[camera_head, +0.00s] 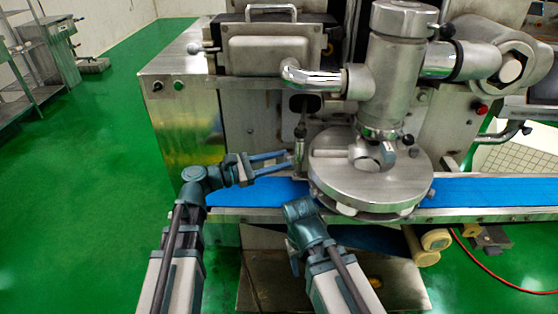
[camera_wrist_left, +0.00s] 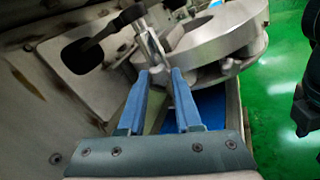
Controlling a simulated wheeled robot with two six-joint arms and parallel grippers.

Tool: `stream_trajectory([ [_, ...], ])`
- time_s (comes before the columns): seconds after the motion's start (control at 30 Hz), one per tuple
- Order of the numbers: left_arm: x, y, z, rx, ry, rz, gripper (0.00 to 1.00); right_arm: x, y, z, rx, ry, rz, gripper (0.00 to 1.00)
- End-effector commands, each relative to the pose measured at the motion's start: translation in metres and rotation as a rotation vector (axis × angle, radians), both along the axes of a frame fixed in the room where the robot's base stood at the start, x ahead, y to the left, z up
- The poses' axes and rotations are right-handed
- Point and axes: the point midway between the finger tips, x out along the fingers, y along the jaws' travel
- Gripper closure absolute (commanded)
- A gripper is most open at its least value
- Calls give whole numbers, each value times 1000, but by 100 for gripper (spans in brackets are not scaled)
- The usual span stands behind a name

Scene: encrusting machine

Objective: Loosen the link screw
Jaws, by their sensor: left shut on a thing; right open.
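The link screw (camera_head: 300,138) appears as a slim upright metal rod with a silver lower part, left of the round metal disc housing. In the left wrist view, the metal rod (camera_wrist_left: 152,48) stands at the tips of my blue fingers. My left gripper (camera_head: 291,160) reaches in from the left and is shut on the rod's lower part. It also shows in the left wrist view (camera_wrist_left: 160,76), with one finger on each side. The exact contact is small and partly hidden. My right gripper (camera_head: 301,212) is low in front of the belt, open and apart from the screw; its fingers are hard to make out.
The round disc housing (camera_head: 365,180) stands close right of the screw, over the blue conveyor belt (camera_head: 480,190). A bent metal pipe (camera_head: 312,78) hangs above. Green floor (camera_head: 100,180) lies open at left.

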Motion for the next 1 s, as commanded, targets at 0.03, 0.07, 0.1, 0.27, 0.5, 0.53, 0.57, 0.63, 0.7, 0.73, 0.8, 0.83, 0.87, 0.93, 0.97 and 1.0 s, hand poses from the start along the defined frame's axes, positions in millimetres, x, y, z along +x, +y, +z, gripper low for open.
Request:
stream_trajectory([
  [0.03,0,0,-1,-2,13,1,100,0,0,0,0,0,0,50],
  [0.07,0,0,-1,-6,21,1,100,0,0,0,0,0,0,50],
  [0.1,0,0,-1,-10,31,1,100,0,0,0,0,0,0,50],
  [0.27,0,0,-1,-20,54,1,100,0,0,0,0,0,0,50],
  [0.5,0,0,-1,-23,61,1,100,0,0,0,0,0,0,50],
  [0.53,0,0,-1,-23,61,1,100,0,0,0,0,0,0,50],
  [0.57,0,0,-1,-23,61,1,100,0,0,0,0,0,0,50],
  [0.63,0,0,-1,-23,61,1,100,0,0,0,0,0,0,50],
  [0.7,0,0,-1,-23,61,1,100,0,0,0,0,0,0,50],
  [0.73,0,0,-1,-23,61,1,64,0,0,0,0,0,0,50],
  [0.8,0,0,-1,-23,61,1,51,0,0,0,0,0,0,50],
  [0.83,0,0,-1,-23,60,1,45,0,0,0,0,0,0,50],
  [0.87,0,0,-1,-23,60,1,40,0,0,0,0,0,0,50],
  [0.93,0,0,-1,-23,60,1,37,0,0,0,0,0,0,50],
  [0.97,0,0,-1,-23,60,1,37,0,0,0,0,0,0,50],
  [1.0,0,0,0,-24,59,0,37,0,0,0,0,0,0,50],
])
